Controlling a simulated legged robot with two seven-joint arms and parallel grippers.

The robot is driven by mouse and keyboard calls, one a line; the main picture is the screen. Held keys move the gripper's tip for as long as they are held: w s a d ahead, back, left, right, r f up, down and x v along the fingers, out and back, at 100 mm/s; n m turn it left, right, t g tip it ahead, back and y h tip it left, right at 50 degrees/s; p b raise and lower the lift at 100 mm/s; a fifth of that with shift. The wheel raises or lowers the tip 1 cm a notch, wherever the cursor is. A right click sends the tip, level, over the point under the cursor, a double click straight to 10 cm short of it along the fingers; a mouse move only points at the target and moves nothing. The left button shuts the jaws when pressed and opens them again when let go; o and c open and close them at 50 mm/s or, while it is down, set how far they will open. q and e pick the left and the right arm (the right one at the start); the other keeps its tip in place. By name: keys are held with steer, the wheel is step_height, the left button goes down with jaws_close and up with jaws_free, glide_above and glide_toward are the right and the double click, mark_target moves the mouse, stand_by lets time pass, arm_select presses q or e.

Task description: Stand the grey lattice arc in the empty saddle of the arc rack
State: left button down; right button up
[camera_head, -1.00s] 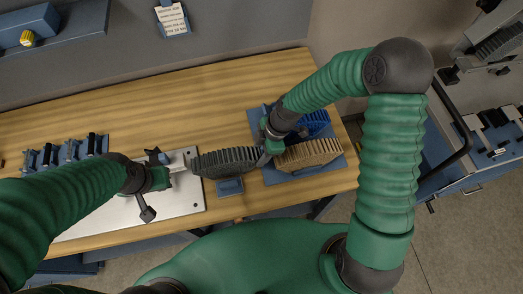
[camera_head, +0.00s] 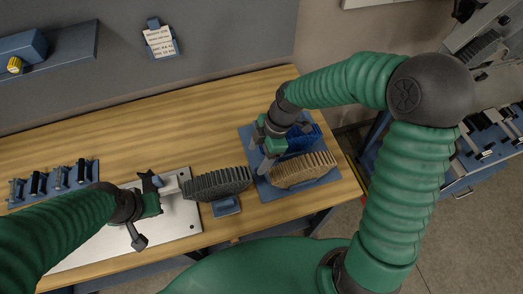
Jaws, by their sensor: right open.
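The grey lattice arc (camera_head: 217,184) lies left of the arc rack, above a small blue block (camera_head: 226,207). Its left end meets a silver metal part (camera_head: 173,187). The blue arc rack (camera_head: 330,178) holds a blue arc (camera_head: 302,139) at the back and a tan arc (camera_head: 303,170) at the front. My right arm hides part of the rack's left side, so I cannot make out the empty saddle. My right gripper (camera_head: 264,163) is open and empty, just beyond the grey arc's right end. My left gripper (camera_head: 152,204) is by the metal part; its fingers are unclear.
A white board (camera_head: 95,245) lies under my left arm. A blue holder with several dark pieces (camera_head: 62,178) stands at the left. The wooden table is clear behind the arcs.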

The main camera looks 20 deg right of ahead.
steer(key=s+d+m, duration=0.1)
steer(key=m, duration=0.1)
steer(key=s+d+r+m+h, duration=0.1)
steer(key=d+m, duration=0.1)
steer(key=m, duration=0.1)
steer(key=s+d+m+h, duration=0.1)
steer(key=s+m, duration=0.1)
steer(key=shift+s+d+r+m+t, duration=0.1)
steer(key=shift+d+r+m+t, duration=0.2)
steer(key=shift+m+t, duration=0.1)
arm_select(q)
steer(key=shift+a+f, duration=0.15)
steer(key=shift+a, duration=0.15)
arm_select(e)
steer(key=s+m, duration=0.1)
steer(key=m, duration=0.2)
steer(key=s+d+m+t+h, duration=0.1)
steer(key=s+m, duration=0.1)
steer(key=m, duration=0.1)
steer(key=s+d+m, duration=0.1)
steer(key=m, duration=0.3)
steer(key=shift+s+d+r+t+h, duration=0.2)
steer(key=shift+r+t+h, duration=0.15)
steer(key=shift+t+h, duration=0.05)
steer(key=shift+d, duration=0.1)
arm_select(q)
steer(key=shift+d, duration=0.15)
